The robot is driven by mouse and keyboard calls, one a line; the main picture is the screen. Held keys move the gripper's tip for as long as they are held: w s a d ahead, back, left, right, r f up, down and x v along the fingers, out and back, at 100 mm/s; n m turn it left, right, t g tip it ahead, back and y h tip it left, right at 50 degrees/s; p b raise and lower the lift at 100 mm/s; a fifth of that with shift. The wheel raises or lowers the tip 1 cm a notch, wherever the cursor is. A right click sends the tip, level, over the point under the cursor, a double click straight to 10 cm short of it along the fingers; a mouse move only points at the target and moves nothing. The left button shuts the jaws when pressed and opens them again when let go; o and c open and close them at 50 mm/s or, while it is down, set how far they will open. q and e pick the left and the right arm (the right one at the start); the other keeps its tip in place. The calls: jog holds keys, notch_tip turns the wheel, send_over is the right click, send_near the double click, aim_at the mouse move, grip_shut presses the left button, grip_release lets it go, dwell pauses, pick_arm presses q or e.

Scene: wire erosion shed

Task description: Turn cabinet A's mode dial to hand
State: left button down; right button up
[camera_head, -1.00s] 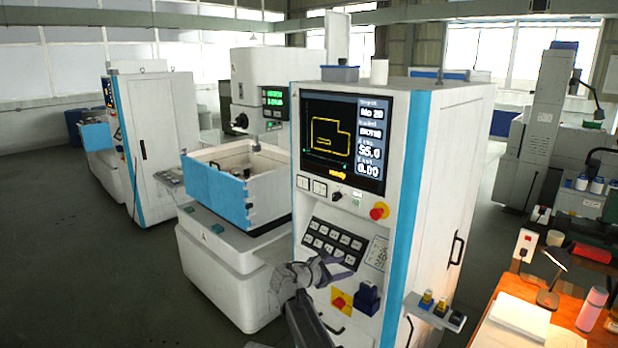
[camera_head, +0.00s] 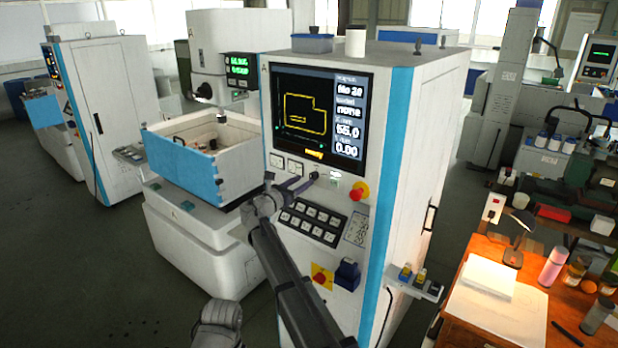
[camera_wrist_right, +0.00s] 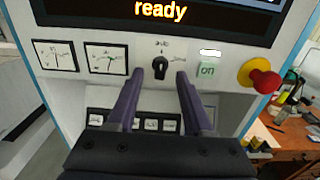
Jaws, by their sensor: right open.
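Cabinet A (camera_head: 412,150) is the white cabinet with blue edge strips and a screen on its front. Its mode dial is a small black knob (camera_wrist_right: 160,67) below the screen, with a small label above it that seems to read auto. The knob looks upright, towards that label. In the head view the dial (camera_head: 313,176) is tiny, at the fingertips. My right gripper (camera_wrist_right: 159,75) is open, its two purple-grey fingers on either side of the knob with gaps. In the head view the right gripper (camera_head: 300,184) reaches up to the panel.
Two gauges (camera_wrist_right: 80,57) sit left of the dial. A lit on button (camera_wrist_right: 208,70) and a red emergency stop (camera_wrist_right: 263,79) sit right of it. A key panel (camera_head: 308,222) lies below. An orange bench (camera_head: 480,255) stands at right.

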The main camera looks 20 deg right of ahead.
aim_at(311, 176)
jog(key=x, duration=0.4)
jog(key=shift+w+d, duration=0.25)
jog(key=shift+s, duration=0.1)
grip_shut()
